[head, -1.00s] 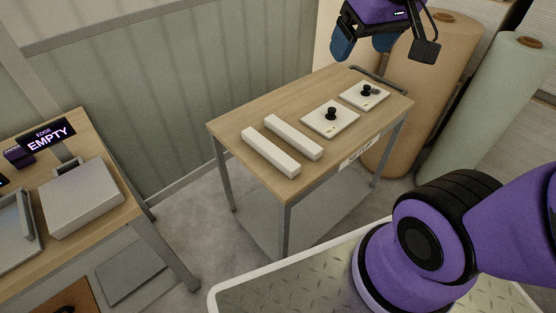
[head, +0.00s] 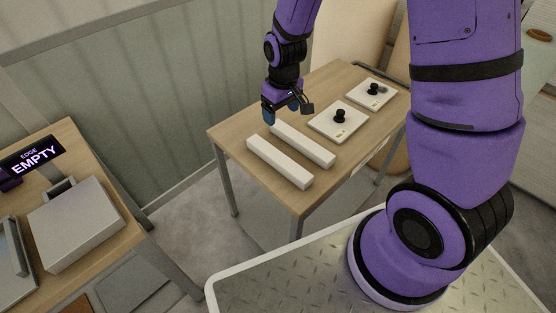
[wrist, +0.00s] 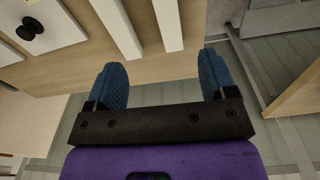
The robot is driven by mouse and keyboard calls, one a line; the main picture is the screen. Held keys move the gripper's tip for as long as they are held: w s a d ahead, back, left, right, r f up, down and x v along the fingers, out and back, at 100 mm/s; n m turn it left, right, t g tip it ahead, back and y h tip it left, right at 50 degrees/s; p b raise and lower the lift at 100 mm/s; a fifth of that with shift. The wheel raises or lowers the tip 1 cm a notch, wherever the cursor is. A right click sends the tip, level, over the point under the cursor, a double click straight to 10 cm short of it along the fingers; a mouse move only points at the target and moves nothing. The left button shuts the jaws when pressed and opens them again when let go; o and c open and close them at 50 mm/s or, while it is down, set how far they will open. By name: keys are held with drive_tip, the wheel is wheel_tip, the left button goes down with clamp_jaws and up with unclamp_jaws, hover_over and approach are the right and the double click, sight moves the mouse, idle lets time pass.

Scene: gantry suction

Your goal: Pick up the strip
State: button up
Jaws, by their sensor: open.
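Two long white strips lie side by side on the small wooden table (head: 228,133). The far strip (head: 305,146) and the near strip (head: 279,163) also show in the wrist view, as the left bar (wrist: 118,25) and the right bar (wrist: 168,22). My gripper (head: 283,111) is above the table's back left part, by the far end of the far strip. In the wrist view my gripper (wrist: 161,66) is open, with its blue fingers apart and nothing between them. Both strips lie ahead of the fingertips; the exact height above them is hard to tell.
Two white plates with black knobs, a nearer one (head: 329,126) and a farther one (head: 364,96), sit on the table right of the strips. A left bench holds a grey box (head: 75,225) and an "EMPTY" sign (head: 33,160). Tall rolls stand behind the table.

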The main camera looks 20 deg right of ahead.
hover_over(278, 156)
wheel_tip(278, 156, down, 8)
drive_tip(key=shift+n+g, duration=0.4)
drive_tip(key=shift+s+f, duration=0.1)
drive_tip(key=shift+f, duration=5.4)
drive_tip(key=c, duration=1.2)
drive_tip(key=shift+r, duration=0.15)
